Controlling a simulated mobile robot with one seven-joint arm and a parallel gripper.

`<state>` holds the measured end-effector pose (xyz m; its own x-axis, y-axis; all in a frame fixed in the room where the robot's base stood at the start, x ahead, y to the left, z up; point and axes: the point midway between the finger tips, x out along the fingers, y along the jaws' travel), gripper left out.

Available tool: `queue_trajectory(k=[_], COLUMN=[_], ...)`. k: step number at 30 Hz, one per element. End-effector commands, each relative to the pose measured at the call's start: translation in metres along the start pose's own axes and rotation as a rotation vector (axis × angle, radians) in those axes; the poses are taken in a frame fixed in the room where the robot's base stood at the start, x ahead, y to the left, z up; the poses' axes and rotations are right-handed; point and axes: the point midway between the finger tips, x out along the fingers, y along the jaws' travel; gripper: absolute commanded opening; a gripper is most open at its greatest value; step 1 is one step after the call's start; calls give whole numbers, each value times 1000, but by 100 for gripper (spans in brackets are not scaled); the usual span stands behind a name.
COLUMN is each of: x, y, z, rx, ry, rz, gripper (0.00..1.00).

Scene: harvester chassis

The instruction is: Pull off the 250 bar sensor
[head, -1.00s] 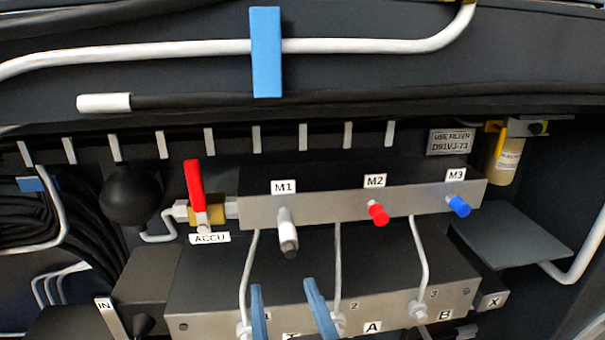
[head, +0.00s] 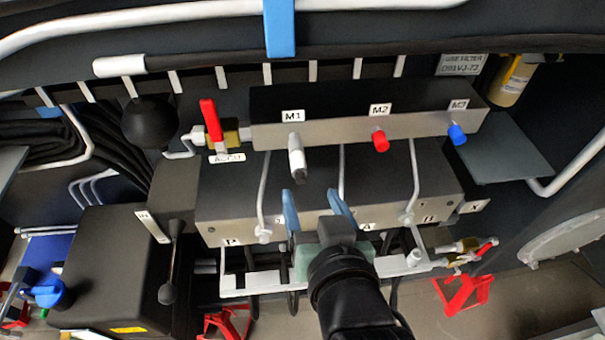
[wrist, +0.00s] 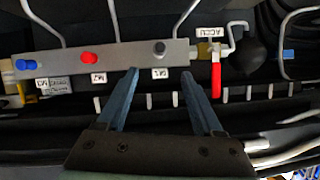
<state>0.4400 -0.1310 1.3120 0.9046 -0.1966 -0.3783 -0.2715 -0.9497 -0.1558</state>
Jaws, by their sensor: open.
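A grey cylindrical sensor with a dark end (head: 297,158) sticks out of the metal block (head: 345,137) under the M1 label. No 250 bar marking is readable on it. A red cap (head: 381,141) sits at M2 and a blue cap (head: 457,134) at M3. My gripper (head: 311,193) is open and empty, its blue fingers just below the sensor in the head view. In the wrist view, the sensor (wrist: 160,49) shows between and beyond the fingertips of my gripper (wrist: 160,73). I see no contact.
A red-handled ACCU valve (head: 211,122) is left of the block; in the wrist view its handle (wrist: 216,80) is close to one finger. A black ball (head: 150,123) is farther left. White pipes (head: 416,178) run down to the lower valve block (head: 390,200).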

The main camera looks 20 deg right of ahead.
Motion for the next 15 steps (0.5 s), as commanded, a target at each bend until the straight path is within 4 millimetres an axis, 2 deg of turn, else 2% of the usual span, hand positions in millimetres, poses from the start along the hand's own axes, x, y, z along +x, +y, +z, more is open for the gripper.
queue_trajectory(k=[1, 8, 13, 15], x=[7, 25, 39, 48], y=[1, 2, 2, 0], z=[5, 5, 5, -2], rx=[-2, -1, -2, 0], ry=[6, 6, 6, -3], rz=[0, 1, 3, 4], gripper=[68, 68, 68, 68])
